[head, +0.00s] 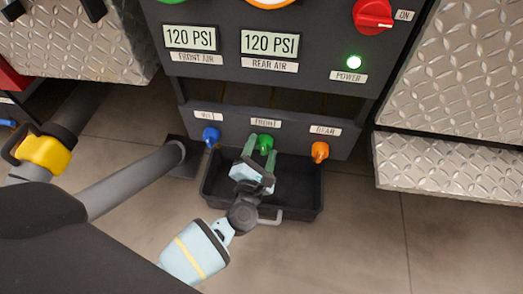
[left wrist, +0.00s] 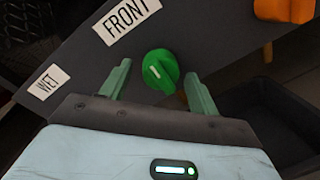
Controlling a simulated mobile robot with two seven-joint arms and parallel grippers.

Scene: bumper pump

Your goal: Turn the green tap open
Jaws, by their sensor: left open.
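The green tap (head: 264,142) sits under the FRONT label on the dark panel, between a blue tap and an orange tap. In the left wrist view the green tap (left wrist: 160,71) shows a round knob with a pale mark on its grip. My left gripper (head: 258,146) is open, its two green fingers pointing at the panel. In the left wrist view the fingers (left wrist: 158,80) stand on either side of the knob, with visible gaps; I cannot tell the depth between fingertips and knob. My right gripper is not in view.
The blue tap (head: 211,136) is left and the orange tap (head: 320,151) right of the green one. A black tray (head: 305,195) with a handle lies below the taps. A red switch (head: 372,14) and lit green power light (head: 354,62) are above. Diamond-plate boxes (head: 445,165) flank the panel.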

